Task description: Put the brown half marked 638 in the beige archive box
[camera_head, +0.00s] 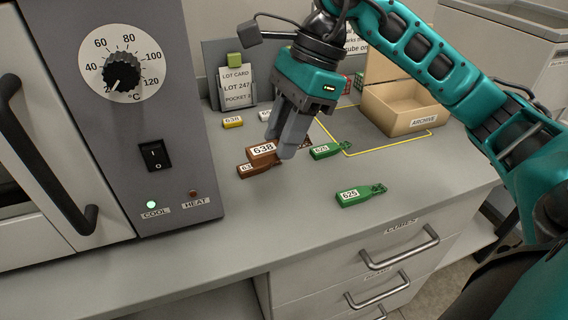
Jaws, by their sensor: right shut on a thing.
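The brown half marked 638 (264,150) is at the fingertips of my right gripper (283,140), which points down over the counter and is shut on it. Whether the half is clear of the counter is hard to tell. Another brown half (252,170), its label partly covered, lies just beneath and in front of it. The beige archive box (408,124), labelled ARCHIVE, stands open to the right, inside a yellow outline. My left gripper is not in view.
Two green halves (357,195) (326,151) lie on the counter, right of the gripper. A yellow half (232,122) lies behind, near a lot card holder (237,88). A grey oven (150,110) stands at the left.

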